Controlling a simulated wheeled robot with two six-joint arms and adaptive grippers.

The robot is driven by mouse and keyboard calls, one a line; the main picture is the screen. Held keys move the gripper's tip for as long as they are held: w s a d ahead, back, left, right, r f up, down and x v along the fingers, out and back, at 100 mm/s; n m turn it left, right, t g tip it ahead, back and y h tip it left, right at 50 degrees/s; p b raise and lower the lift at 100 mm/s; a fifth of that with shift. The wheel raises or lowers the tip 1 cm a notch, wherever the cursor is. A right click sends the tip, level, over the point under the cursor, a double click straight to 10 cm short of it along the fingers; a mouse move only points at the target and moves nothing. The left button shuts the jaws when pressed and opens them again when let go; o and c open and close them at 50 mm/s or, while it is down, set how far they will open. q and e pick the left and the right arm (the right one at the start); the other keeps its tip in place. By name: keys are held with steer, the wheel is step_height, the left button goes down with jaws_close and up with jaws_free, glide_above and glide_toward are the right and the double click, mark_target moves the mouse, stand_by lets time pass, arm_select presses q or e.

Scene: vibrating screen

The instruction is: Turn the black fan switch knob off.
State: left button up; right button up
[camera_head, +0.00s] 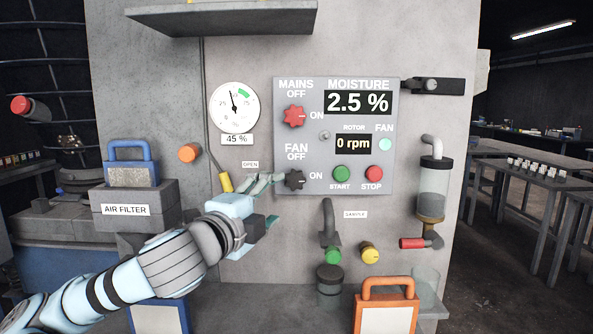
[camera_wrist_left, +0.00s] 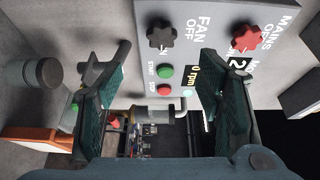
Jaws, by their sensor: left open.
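The black fan switch knob (camera_head: 294,180) is on the grey control panel (camera_head: 330,187), between its FAN OFF and ON labels. It also shows in the left wrist view (camera_wrist_left: 161,36), near the top. I cannot tell which label it points to. The round FAN lamp (camera_head: 385,144) looks pale green. My left gripper (camera_head: 270,197) is just left of the knob in the head view, with its fingertips close to the panel's left edge. In the left wrist view its fingers are spread wide with nothing between them, and the knob lies beyond them. My right gripper is out of view.
The red mains knob (camera_head: 293,116) sits above the black one. Green START (camera_head: 341,174) and red STOP (camera_head: 374,174) buttons are to its right. A yellow-ended lever (camera_head: 225,182) is by my left gripper. A black pipe with a green handle (camera_head: 332,255) stands below the panel.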

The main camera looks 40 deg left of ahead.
mark_target(293, 182)
arm_select(q)
steer(key=p+x, duration=0.2)
steer(key=x, duration=0.1)
steer(key=p+x, duration=0.3)
steer(key=x, duration=0.1)
steer(key=p+x, duration=0.2)
steer(key=x, duration=0.1)
steer(key=shift+w+a+r, duration=0.15)
steer(key=shift+a, duration=0.2)
steer(key=shift+w, duration=0.3)
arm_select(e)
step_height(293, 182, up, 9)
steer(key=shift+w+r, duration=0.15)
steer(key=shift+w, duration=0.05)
arm_select(q)
steer(key=c, duration=1.1)
